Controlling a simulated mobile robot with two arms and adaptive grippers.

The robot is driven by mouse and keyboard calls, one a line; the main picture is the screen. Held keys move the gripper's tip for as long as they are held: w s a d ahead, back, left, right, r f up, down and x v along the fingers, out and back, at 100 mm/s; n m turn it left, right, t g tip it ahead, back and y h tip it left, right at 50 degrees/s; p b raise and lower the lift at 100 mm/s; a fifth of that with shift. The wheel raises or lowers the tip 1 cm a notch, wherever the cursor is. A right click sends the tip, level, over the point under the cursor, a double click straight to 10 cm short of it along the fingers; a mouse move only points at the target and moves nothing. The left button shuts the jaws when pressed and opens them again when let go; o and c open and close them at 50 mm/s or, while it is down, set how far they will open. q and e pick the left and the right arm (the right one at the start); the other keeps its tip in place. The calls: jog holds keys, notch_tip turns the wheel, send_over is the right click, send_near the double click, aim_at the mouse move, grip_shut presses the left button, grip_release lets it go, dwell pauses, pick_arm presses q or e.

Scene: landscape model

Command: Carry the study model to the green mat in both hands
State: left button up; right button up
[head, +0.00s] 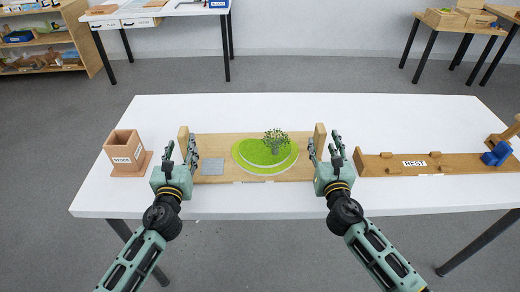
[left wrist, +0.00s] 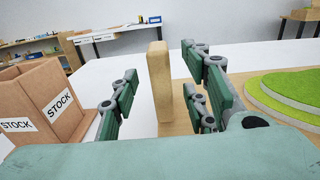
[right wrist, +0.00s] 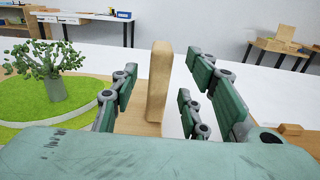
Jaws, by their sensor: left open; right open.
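My left gripper (head: 180,150) is open at the left handle (head: 183,139); in the left wrist view that handle (left wrist: 159,80) stands between the spread fingers. My right gripper (head: 324,148) is open at the right handle (head: 319,138); in the right wrist view that handle (right wrist: 159,80) stands between the fingers. I see no green mat.
A brown box marked STOCK (head: 124,150) stands left of the model. A long wooden REST board (head: 400,164) with a blue item (head: 497,154) lies to the right. The table (head: 250,108) is clear behind the model. Other tables and a shelf stand farther back.

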pick_arm(q)
jog(key=shift+w, duration=2.05)
pick_arm(e)
jog(key=shift+w, duration=2.05)
pick_arm(q)
grip_shut()
pick_arm(e)
grip_shut()
